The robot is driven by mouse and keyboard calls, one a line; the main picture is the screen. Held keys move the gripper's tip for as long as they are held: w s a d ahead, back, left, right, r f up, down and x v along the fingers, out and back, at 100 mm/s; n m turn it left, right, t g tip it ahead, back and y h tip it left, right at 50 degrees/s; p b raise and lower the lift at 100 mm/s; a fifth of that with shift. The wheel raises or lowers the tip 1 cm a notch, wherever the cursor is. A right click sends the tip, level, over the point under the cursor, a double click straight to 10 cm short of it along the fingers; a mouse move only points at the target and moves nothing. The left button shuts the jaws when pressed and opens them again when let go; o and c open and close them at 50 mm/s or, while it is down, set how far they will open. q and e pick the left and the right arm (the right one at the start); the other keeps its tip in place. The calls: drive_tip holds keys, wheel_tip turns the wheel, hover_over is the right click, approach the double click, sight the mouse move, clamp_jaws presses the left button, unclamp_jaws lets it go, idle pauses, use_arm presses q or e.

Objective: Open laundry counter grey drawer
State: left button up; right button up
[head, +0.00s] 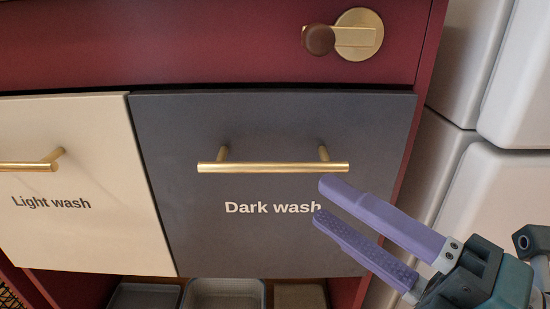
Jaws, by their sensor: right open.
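The grey drawer (180,215) is in the middle of the head view, with "Dark wash" lettered on its front. Its top edge sits close under the red counter front, and it looks shut. A gold bar handle (273,167) runs across its upper part on two posts. My right gripper (319,203) comes in from the lower right with purple fingers. It is open and empty, in front of the drawer's right half. Its upper fingertip shows just below the handle's right end, and it does not grip the handle. The gap between finger and drawer front is hard to judge. My left gripper is not in view.
A cream "Light wash" drawer (75,230) with a gold handle (30,166) adjoins on the left. A gold fitting with a brown knob (318,40) is on the red front above. White appliances (500,200) stand close on the right. Bins (225,293) sit on a shelf below.

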sight(279, 171)
drive_tip(key=b+x, duration=0.1)
drive_tip(key=x, duration=0.7)
drive_tip(key=shift+w+a+r, duration=0.1)
drive_tip(key=shift+w+a, duration=0.05)
drive_tip(key=shift+w, duration=0.05)
drive_tip(key=shift+c, duration=0.2)
clamp_jaws()
idle(0.9)
